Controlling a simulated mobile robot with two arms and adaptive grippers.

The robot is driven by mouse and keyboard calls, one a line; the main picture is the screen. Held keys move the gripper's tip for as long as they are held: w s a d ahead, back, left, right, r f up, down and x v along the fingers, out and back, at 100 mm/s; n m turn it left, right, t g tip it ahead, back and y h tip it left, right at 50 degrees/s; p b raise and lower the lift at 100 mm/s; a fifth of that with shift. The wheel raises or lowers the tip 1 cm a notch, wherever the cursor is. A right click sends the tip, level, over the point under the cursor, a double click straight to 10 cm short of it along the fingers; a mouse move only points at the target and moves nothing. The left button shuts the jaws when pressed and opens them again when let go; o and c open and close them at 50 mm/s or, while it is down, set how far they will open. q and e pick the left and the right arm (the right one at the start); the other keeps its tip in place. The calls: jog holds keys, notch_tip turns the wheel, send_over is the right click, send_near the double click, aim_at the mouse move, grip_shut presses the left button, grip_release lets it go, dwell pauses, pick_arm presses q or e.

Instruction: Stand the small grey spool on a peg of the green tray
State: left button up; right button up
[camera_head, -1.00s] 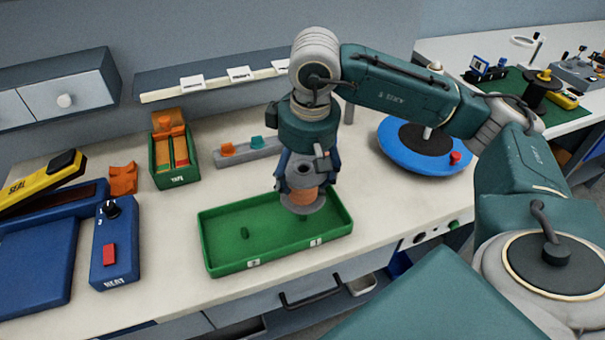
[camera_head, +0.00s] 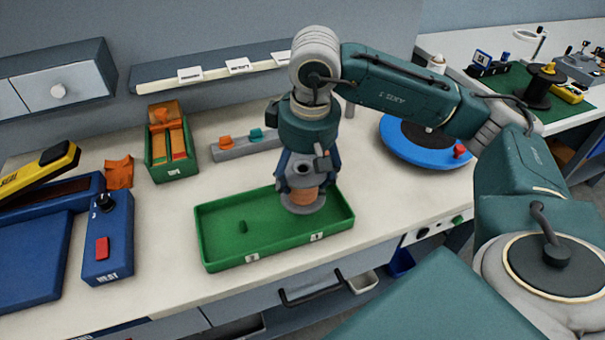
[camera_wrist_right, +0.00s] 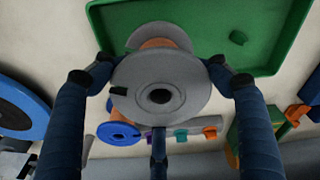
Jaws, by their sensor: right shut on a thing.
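The small grey spool (camera_head: 303,195), wound with copper-coloured wire, is upright over the right part of the green tray (camera_head: 222,263). My right gripper (camera_head: 303,184) is shut on it from above. In the right wrist view the grey upper flange of the spool (camera_wrist_right: 160,75) sits between the fingers. One short green peg (camera_head: 243,227) stands bare in the left part of the tray and also shows in the right wrist view (camera_wrist_right: 238,37). The spool hides the tray floor beneath it, and I cannot tell whether it touches a peg. My left gripper is not in view.
A blue heat unit (camera_head: 108,240) stands left of the tray. A tape box (camera_head: 170,150) and a grey rail (camera_head: 235,148) are behind it, and a blue turntable (camera_head: 400,150) is behind right. A blue-flanged spool (camera_wrist_right: 120,133) shows in the right wrist view.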

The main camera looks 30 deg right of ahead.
pick_arm(q)
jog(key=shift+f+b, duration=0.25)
jog(key=shift+b, duration=0.05)
pick_arm(e)
jog(key=shift+r, duration=0.1)
dwell(0.3)
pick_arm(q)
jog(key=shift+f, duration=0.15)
pick_arm(e)
jog(key=shift+f+b, duration=0.85)
jog(key=shift+b, duration=0.05)
jog(key=shift+d+f+b, duration=0.1)
jog(key=shift+f+b, duration=0.3)
jog(key=shift+b, duration=0.05)
jog(key=shift+f+b, duration=0.25)
jog(key=shift+b, duration=0.05)
jog(key=shift+f, duration=0.1)
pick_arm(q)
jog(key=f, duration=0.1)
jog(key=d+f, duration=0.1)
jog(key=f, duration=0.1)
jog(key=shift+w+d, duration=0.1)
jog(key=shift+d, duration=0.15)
pick_arm(e)
jog(key=shift+w, duration=0.1)
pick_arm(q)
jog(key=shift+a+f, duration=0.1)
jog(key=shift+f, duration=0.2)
